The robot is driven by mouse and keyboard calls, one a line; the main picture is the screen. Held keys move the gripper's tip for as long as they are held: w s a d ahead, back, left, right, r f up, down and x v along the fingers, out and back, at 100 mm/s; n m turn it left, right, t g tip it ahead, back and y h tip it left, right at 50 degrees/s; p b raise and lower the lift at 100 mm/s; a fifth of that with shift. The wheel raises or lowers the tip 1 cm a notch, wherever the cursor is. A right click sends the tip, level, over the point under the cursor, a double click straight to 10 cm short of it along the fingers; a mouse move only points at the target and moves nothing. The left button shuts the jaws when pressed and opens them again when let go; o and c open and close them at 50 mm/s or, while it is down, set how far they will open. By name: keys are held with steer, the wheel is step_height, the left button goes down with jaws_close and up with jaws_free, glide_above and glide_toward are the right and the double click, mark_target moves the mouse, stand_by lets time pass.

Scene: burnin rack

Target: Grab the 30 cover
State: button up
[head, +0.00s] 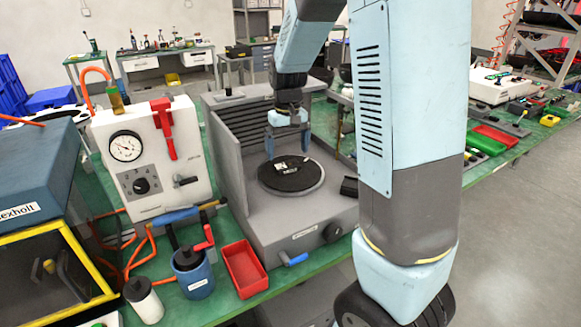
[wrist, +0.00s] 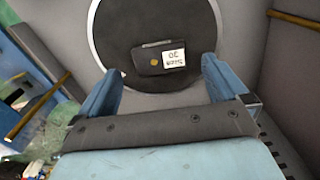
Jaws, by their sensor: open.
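The 30 cover (wrist: 160,58) is a small, flat, dark piece with a white label and a small yellow-brown dot; the label appears upside down in the wrist view. It lies on the round black plate (wrist: 120,30) of the grey machine. In the head view the cover (head: 286,167) is a small dark shape with a pale spot on the round plate (head: 291,187). My gripper (wrist: 160,75) is open, its two blue fingers on either side of the cover's near end in the wrist view. In the head view my gripper (head: 286,152) hangs above the plate, apparently not holding anything.
The grey machine (head: 300,237) has walls at the back and left of the plate. A white gauge box (head: 150,160), a red tray (head: 244,268) and a blue pot (head: 194,272) stand to its left on the green bench. More trays (head: 490,138) lie on the right.

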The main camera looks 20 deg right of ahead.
mark_target(288, 166)
steer(key=shift+w+d+f, duration=0.1)
steer(key=shift+w+f, duration=0.05)
steer(key=shift+f, duration=1.2)
steer(key=shift+w+f, duration=0.1)
steer(key=shift+f, duration=1.25)
steer(key=shift+c, duration=0.5)
steer(key=c, duration=0.8)
steer(key=shift+c, duration=0.2)
steer(key=shift+r, duration=0.15)
